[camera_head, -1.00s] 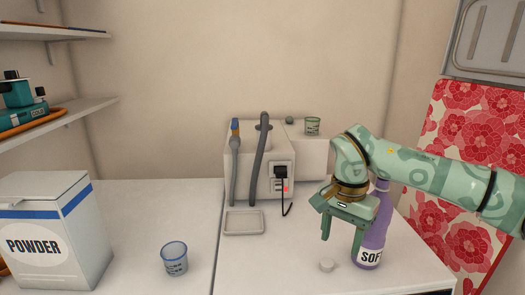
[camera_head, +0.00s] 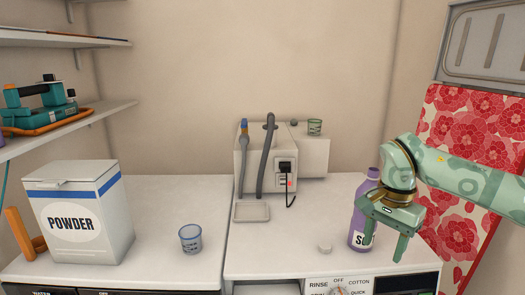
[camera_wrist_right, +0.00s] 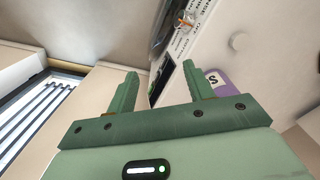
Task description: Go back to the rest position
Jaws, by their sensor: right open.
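My right gripper (camera_head: 382,237) is in front of the purple bottle (camera_head: 361,215) at the right end of the white counter, covering part of its label. Its jaws are open and point down, with nothing between them. In the right wrist view the two green fingers (camera_wrist_right: 158,85) stand apart and empty, and a piece of the purple bottle (camera_wrist_right: 214,80) shows beside the right finger. My left gripper is not in view.
A small white cap (camera_head: 324,249) lies left of the bottle. Shelves (camera_head: 80,125) are at left.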

